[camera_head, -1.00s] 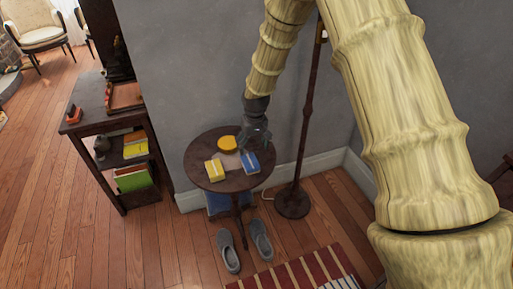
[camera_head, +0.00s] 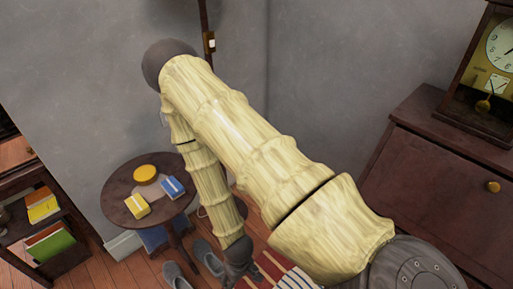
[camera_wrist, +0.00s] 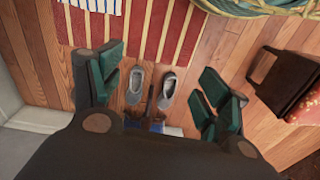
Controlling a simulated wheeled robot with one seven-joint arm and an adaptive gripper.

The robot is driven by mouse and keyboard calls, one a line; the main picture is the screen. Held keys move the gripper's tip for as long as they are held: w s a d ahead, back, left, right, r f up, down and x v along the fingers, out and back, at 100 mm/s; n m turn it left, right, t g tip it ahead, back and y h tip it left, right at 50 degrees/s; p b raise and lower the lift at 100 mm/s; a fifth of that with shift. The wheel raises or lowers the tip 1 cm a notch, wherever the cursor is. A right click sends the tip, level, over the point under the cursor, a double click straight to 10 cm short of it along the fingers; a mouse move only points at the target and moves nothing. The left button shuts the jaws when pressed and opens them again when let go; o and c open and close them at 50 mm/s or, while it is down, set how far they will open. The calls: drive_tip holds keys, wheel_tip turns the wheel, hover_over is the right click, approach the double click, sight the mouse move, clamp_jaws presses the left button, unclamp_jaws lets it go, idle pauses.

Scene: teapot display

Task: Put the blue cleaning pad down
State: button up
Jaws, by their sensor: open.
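A blue pad with a pale band (camera_head: 172,187) lies on the right side of the small round dark table (camera_head: 115,212). A similar yellow piece (camera_head: 137,207) lies to its left, and a round yellow thing (camera_head: 146,174) sits behind them. A pale cloth or paper lies between them. My gripper is low in the head view (camera_head: 237,262), to the right of the table and apart from the blue pad. In the wrist view my gripper (camera_wrist: 158,92) is open, with green finger pads wide apart and nothing between them.
Grey slippers (camera_head: 208,258) and a red striped rug (camera_wrist: 165,25) lie on the floor. A dark lamp pole (camera_head: 204,20) stands behind the table. A shelf with books (camera_head: 48,245) is at left. A dark cabinet (camera_head: 425,145) bearing a clock (camera_head: 490,70) is at right.

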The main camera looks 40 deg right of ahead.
drive_tip(key=s, duration=0.7)
drive_tip(key=shift+d, duration=0.4)
drive_tip(key=shift+s+r, duration=0.15)
drive_tip(key=r+p, duration=0.2)
drive_tip(key=r, duration=0.1)
drive_tip(key=shift+s, duration=0.4)
drive_tip(key=shift+f, duration=0.1)
drive_tip(key=shift+c, duration=0.4)
